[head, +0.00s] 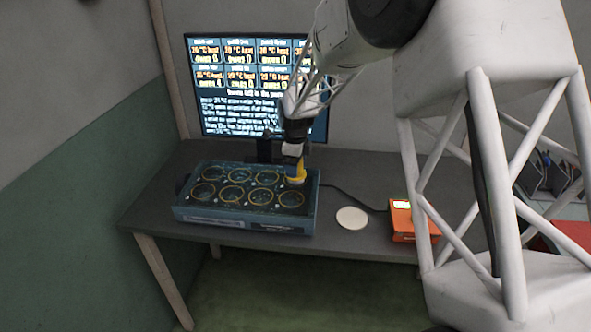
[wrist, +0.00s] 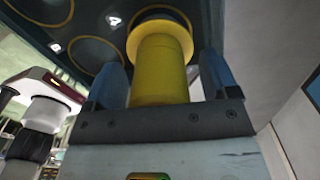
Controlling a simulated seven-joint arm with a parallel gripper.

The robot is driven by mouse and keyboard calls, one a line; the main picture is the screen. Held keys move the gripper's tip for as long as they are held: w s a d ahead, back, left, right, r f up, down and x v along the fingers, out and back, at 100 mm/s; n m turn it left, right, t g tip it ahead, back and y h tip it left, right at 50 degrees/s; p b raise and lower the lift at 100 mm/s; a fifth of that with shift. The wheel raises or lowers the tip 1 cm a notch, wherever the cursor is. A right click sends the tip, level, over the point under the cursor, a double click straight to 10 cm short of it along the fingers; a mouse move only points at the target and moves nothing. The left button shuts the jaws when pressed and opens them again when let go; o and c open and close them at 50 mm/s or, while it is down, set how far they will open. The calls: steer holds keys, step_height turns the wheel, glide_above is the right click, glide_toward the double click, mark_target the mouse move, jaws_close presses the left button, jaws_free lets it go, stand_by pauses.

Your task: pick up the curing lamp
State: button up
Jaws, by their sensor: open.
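A yellow cylinder with a wide flange, which looks like the curing lamp (wrist: 160,72), stands between the two fingers of my gripper (wrist: 161,66) in the wrist view. The fingers are open, one on each side of its body; I cannot tell whether they touch it. Its flange end is at a round well of the dark pan tray. In the head view the lamp (head: 297,177) shows as a small yellow piece at the right end of the tray, right below my gripper (head: 292,160). My gripper hides part of it.
The blue-grey pan tray (head: 245,222) with several ringed wells sits on a dark table (head: 155,205). A monitor (head: 262,120) stands behind it. A white disc (head: 352,218) and an orange box (head: 402,222) with a lit display lie to the right, with a dark cable nearby.

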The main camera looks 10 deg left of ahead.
steer(key=c, duration=1.2)
steer(key=shift+r, duration=0.15)
steer(key=shift+r, duration=0.75)
step_height(320, 180, up, 2)
steer(key=shift+r, duration=0.1)
steer(key=s+d, duration=0.1)
steer(key=s, duration=0.4)
steer(key=s+d, duration=0.2)
steer(key=s, duration=0.3)
steer(key=s+d+r, duration=0.1)
steer(key=s+d, duration=0.1)
steer(key=s, duration=0.3)
steer(key=shift+d, duration=0.25)
